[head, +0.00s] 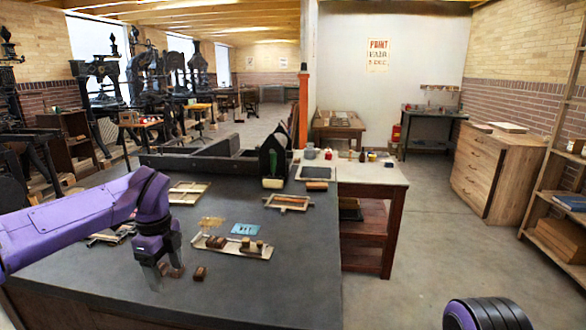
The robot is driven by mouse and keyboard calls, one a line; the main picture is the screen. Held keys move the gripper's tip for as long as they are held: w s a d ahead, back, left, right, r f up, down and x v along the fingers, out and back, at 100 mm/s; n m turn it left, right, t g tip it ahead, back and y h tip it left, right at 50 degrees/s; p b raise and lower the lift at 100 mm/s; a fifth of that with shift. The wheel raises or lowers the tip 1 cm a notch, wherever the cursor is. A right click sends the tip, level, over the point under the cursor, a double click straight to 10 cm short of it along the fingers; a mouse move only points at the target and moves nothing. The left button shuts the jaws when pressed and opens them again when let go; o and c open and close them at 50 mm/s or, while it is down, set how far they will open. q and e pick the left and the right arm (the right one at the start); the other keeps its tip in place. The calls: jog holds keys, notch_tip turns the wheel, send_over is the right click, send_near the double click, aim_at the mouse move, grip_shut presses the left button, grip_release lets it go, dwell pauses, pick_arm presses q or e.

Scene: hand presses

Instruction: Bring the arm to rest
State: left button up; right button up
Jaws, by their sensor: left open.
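My left arm, purple, reaches in from the left over the dark grey table (250,290). My left gripper (164,274) points down over the near left part of the table. Its grey fingers are open. A small brown block (199,272) lies just to the right of the fingers. Something brown shows right at the fingers, and I cannot tell whether they touch it. Of my right arm, only a purple and black ribbed part shows at the bottom right, and its gripper is out of view.
A pale tray (262,253) with brown blocks, a blue card (245,229) and a wooden frame (288,203) lie farther back on the table. A dark box-like structure (205,160) stands along its far edge. The table's front right is clear.

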pick_arm(q)
jog(key=s+f+m+t+y, duration=0.25)
jog(key=s+f+m, duration=0.25)
jog(key=f+m, duration=0.55)
jog(key=s+a+f+m+t+y, duration=0.1)
jog(key=s+f+m+y, duration=0.3)
jog(key=f+m, duration=0.6)
jog(key=s+f+m+t+y, duration=0.1)
jog(key=s+f+m+t, duration=0.1)
jog(key=s+f+m, duration=0.75)
jog(key=s+f+m+g+h, duration=0.1)
jog(key=s+f+m+h, duration=0.1)
jog(key=s+f+m, duration=0.2)
jog(key=s+a+f+m+g+h, duration=0.1)
jog(key=s+f+m, duration=0.3)
jog(key=s+m, duration=0.7)
jog(key=shift+s+a+h+b, duration=0.15)
jog(key=shift+s+h+b, duration=0.3)
jog(key=shift+s, duration=0.65)
